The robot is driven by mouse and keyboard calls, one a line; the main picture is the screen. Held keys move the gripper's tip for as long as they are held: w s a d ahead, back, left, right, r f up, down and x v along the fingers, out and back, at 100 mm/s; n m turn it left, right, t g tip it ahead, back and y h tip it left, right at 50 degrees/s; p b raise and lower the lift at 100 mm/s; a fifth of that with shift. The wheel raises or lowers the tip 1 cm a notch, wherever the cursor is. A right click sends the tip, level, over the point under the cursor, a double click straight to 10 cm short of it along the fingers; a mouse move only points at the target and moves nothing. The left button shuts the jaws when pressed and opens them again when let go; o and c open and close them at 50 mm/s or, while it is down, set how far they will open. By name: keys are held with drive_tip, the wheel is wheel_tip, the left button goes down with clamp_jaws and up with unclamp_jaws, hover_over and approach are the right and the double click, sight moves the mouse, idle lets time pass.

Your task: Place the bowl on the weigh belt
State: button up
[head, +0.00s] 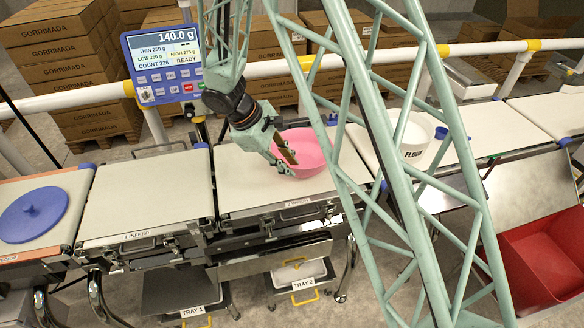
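The pink bowl (313,150) sits upright on the right part of the weigh belt (240,185), whose front label seems to read "2 WEIGH". My gripper (286,156) reaches down from the upper left to the bowl's left rim, with its fingertips at or just inside the rim. Whether the fingers pinch the rim or stand apart around it is too small to tell. The bowl's underside is hidden, and a lattice link of my arm passes close to its right side. The display (163,53) reads 140.0 g and READY.
The infeed belt (145,195) at left is empty. A blue lid-like disc (33,213) lies on the belt beyond it. A white FLOUR tub (408,135) stands right of the weigh belt. A red bin (545,255) is lower right. A white rail (70,103) runs behind.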

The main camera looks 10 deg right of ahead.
drive_tip(key=v, duration=0.9)
drive_tip(key=shift+a+r+p, duration=0.2)
drive_tip(key=shift+r+p, duration=0.2)
drive_tip(key=shift+p, duration=0.05)
idle(0.4)
